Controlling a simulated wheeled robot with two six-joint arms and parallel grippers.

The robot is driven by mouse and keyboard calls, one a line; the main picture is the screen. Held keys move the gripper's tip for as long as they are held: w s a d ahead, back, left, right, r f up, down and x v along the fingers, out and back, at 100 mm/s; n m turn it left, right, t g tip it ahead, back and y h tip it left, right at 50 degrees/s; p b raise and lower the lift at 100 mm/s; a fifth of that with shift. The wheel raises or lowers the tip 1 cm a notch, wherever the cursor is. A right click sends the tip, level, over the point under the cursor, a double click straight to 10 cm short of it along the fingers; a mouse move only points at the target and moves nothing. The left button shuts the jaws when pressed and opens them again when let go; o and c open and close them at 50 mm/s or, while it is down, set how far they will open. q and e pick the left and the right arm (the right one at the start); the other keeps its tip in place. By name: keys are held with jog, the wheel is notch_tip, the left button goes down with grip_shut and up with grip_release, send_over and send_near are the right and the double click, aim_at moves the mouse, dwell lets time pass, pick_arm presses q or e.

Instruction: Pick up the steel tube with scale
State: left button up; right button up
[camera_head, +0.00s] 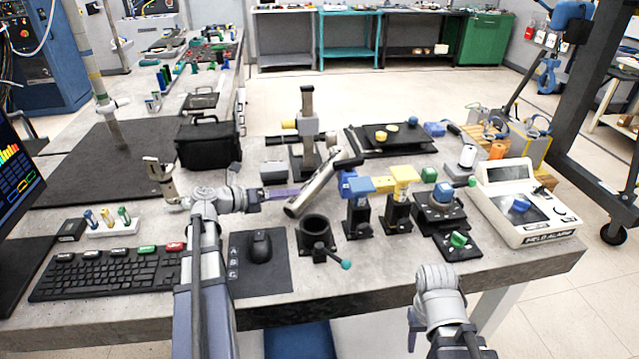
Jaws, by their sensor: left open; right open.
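The steel tube (316,188) is a silver cylinder with a dark upper end. It lies tilted across the middle of the table, rising to the right. Scale marks are too small to read. My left gripper (282,193) reaches in from the left, with a purple part close to the tube's left side. It is open, and the tube does not appear held; exact contact is unclear. My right gripper (414,325) is low at the front edge, away from the tube. It is open and empty, with its fingers mostly hidden.
A black ring holder (315,228) and blue and yellow blocks on posts (362,188) crowd the tube's front and right. A column stand (307,125) rises behind. A white meter (525,205) stands right.

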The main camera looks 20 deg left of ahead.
aim_at(304, 192)
pick_arm(q)
jog(key=shift+b+x, duration=0.6)
jog(key=shift+x, duration=2.4)
jog(key=shift+r, duration=0.2)
grip_shut()
